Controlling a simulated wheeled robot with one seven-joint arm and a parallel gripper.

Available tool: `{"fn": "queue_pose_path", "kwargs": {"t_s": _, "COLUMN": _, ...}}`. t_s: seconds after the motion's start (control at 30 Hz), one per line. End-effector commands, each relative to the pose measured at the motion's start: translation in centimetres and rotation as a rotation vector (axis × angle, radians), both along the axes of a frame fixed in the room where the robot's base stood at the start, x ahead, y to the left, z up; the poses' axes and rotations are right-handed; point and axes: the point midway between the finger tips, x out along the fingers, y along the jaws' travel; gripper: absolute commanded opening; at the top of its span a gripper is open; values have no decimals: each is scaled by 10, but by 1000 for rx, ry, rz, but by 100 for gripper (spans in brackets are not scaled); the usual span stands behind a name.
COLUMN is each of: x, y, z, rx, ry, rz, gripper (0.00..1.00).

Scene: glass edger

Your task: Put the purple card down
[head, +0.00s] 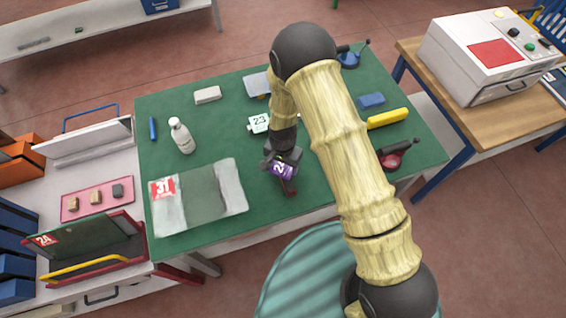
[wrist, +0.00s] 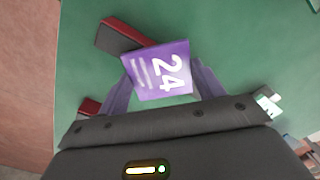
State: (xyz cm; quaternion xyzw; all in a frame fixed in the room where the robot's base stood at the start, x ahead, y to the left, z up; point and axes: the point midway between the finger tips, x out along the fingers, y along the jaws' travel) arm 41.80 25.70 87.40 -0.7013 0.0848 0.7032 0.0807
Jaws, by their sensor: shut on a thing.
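A dark red and grey piece (wrist: 122,36) shows partly behind the card.
A glass sheet (head: 222,190) with a red 31 card lies left of my gripper. A white bottle (head: 182,136), a white card marked 23 (head: 259,123), a yellow bar (head: 388,118) and a red suction tool (head: 391,161) also occupy the table. Bare green lies between bottle and gripper.

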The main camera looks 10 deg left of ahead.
Motion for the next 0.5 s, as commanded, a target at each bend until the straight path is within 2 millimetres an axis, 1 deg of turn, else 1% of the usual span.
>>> {"fn": "queue_pose_path", "kwargs": {"t_s": 0.4, "x": 0, "y": 0, "z": -7, "rx": 1, "ry": -1, "rz": -1, "gripper": 46}}
{"fn": "queue_pose_path", "kwargs": {"t_s": 0.43, "x": 0, "y": 0, "z": -7, "rx": 2, "ry": -1, "rz": -1, "gripper": 69}}
{"fn": "queue_pose_path", "kwargs": {"t_s": 0.47, "x": 0, "y": 0, "z": -6, "rx": 2, "ry": -1, "rz": -1, "gripper": 75}}
{"fn": "queue_pose_path", "kwargs": {"t_s": 0.5, "x": 0, "y": 0, "z": -6, "rx": 2, "ry": -1, "rz": -1, "gripper": 83}}
